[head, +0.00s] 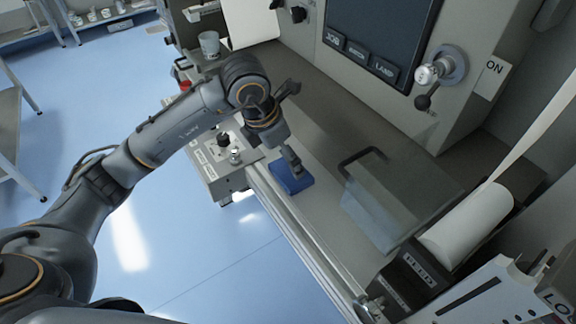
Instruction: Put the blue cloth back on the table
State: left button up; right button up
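The blue cloth (294,182) is a small folded square on the grey bed of the machine (322,205), close to its metal front rail. My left arm reaches in from the left, and my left gripper (293,163) points down at the cloth's back edge. A fingertip overlaps the cloth in the picture; I cannot tell whether it touches or grips it. The finger gap is not clear. My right gripper is out of view. A table (108,20) with small items stands at the far top left, and part of another table (8,105) shows at the left edge.
A clear hinged guard with a dark handle (365,158) stands right of the cloth. A control box with knobs (222,155) sits left of it. A white roll (468,222) and a screen panel (385,40) are farther right. Blue floor is open at left.

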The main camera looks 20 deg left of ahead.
pick_arm(q)
jog(key=v, duration=0.6)
jog(key=shift+r+b, duration=0.3)
jog(key=shift+b, duration=0.05)
jog(key=shift+s+a, duration=0.1)
jog(key=shift+s, duration=0.05)
